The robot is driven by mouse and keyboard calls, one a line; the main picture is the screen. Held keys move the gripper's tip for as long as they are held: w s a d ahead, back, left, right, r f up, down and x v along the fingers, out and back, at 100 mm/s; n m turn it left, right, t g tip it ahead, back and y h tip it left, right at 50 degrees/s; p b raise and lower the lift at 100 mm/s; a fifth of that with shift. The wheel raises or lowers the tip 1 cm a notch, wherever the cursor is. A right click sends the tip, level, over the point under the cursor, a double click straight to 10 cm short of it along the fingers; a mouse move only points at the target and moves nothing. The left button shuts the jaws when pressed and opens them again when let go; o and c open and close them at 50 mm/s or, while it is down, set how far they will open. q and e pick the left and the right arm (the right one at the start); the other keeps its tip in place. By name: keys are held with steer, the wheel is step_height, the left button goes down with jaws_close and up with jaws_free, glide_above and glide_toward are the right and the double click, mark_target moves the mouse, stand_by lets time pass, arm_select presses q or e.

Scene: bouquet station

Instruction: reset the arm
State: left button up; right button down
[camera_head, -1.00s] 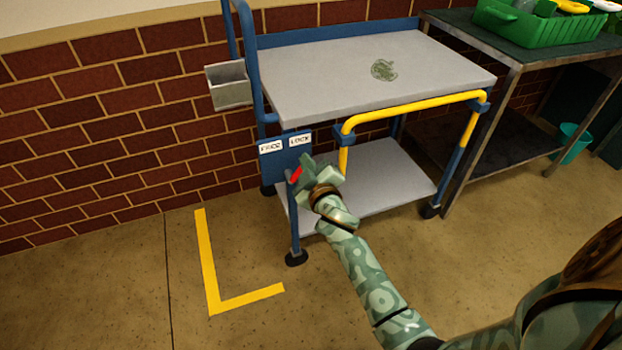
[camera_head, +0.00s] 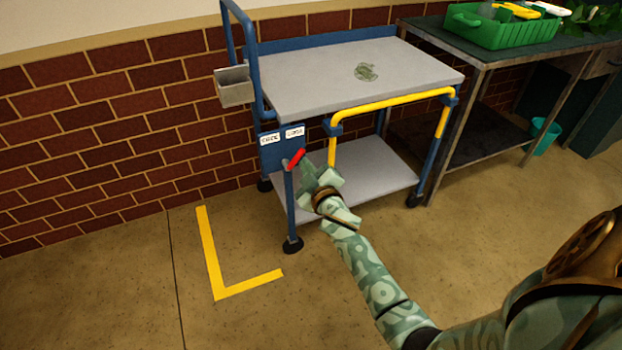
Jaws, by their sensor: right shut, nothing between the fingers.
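My right gripper (camera_head: 308,172) reaches in from the lower right on its green patterned arm. It is shut and empty, just right of a red lever (camera_head: 296,159) on the cart's blue panel (camera_head: 281,149). I cannot tell whether it touches the lever. The lever tilts up to the right, toward the right one of two small white labels; the labels seem to read "FREE" and "LOCK". The cart (camera_head: 330,82) has a grey top, a grey lower shelf and a yellow rail. My left gripper is not in view.
A dark workbench (camera_head: 478,62) with a green crate (camera_head: 500,33) stands right of the cart. A teal bin (camera_head: 545,136) is under it. A brick wall (camera_head: 110,125) is behind. A yellow L-shaped line (camera_head: 209,255) marks open floor at the left.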

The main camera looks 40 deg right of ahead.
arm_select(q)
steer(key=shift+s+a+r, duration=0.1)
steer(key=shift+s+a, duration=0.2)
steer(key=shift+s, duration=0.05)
arm_select(e)
steer(key=shift+s+a+f, duration=0.1)
steer(key=shift+s, duration=0.35)
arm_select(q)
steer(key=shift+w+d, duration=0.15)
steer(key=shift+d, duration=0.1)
